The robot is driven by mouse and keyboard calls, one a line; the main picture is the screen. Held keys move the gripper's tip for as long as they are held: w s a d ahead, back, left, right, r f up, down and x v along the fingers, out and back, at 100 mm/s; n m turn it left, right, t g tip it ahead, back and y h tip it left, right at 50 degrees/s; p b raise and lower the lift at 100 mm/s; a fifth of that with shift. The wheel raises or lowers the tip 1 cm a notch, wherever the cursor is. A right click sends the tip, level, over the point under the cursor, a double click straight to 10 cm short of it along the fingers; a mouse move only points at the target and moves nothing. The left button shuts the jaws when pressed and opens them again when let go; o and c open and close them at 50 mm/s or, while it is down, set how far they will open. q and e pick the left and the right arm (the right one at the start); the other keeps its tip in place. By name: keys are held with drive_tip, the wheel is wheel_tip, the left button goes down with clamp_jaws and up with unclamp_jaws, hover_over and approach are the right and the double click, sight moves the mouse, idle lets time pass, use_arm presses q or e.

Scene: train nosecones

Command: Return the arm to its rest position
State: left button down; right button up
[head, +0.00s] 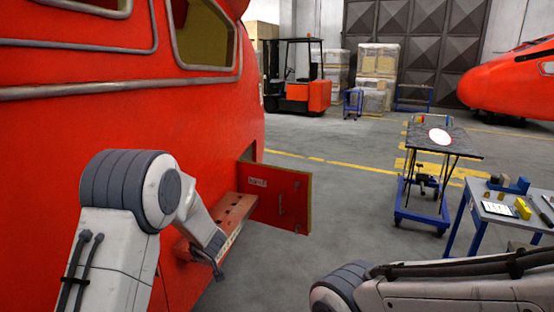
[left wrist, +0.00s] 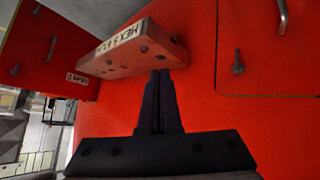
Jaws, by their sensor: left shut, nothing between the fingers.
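My left arm (head: 125,190) comes in from the left in the head view, bent down beside the large red train nosecone (head: 205,125). In the left wrist view my left gripper (left wrist: 160,78) is shut and empty. Its black fingertips are close to a red step-like block (left wrist: 130,55) with holes and a white label on its edge; I cannot tell whether they touch. In the head view this block (head: 230,210) juts from the nosecone's side, and the gripper's fingers are not clear there. My right arm (head: 430,290) crosses the bottom right; its gripper is outside the view.
An open red hatch door (head: 283,198) stands out from the nosecone beyond the block. A blue-legged cart (head: 425,205) and a blue table (head: 505,208) with small items stand at right. A forklift (head: 298,85) is far back. Grey floor between is clear.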

use_arm(q)
drive_tip(key=s+d+r+m+g+h, duration=0.1)
drive_tip(key=s+d+r+m+h, duration=0.15)
drive_tip(key=s, duration=0.35)
drive_tip(key=s+d+r+m+g+h, duration=0.1)
drive_tip(key=s+d+m+h, duration=0.15)
drive_tip(key=s, duration=0.35)
drive_tip(key=s+f+m+g+y, duration=0.1)
drive_tip(key=s+m+g, duration=0.2)
drive_tip(key=s, duration=1.2)
drive_tip(key=s+d+r+m+g, duration=0.1)
drive_tip(key=s+d+r+m, duration=0.1)
drive_tip(key=s+d, duration=0.2)
drive_tip(key=s+d+r+m+g, duration=0.1)
drive_tip(key=s+d+m, duration=0.2)
drive_tip(key=s+d, duration=0.1)
drive_tip(key=s+d+r+m+g+h, duration=0.1)
drive_tip(key=s+d+r+m, duration=0.1)
drive_tip(key=s+d, duration=0.3)
drive_tip(key=shift+s+r+m, duration=0.35)
drive_tip(key=shift+s+m, duration=0.05)
drive_tip(key=shift+s, duration=0.4)
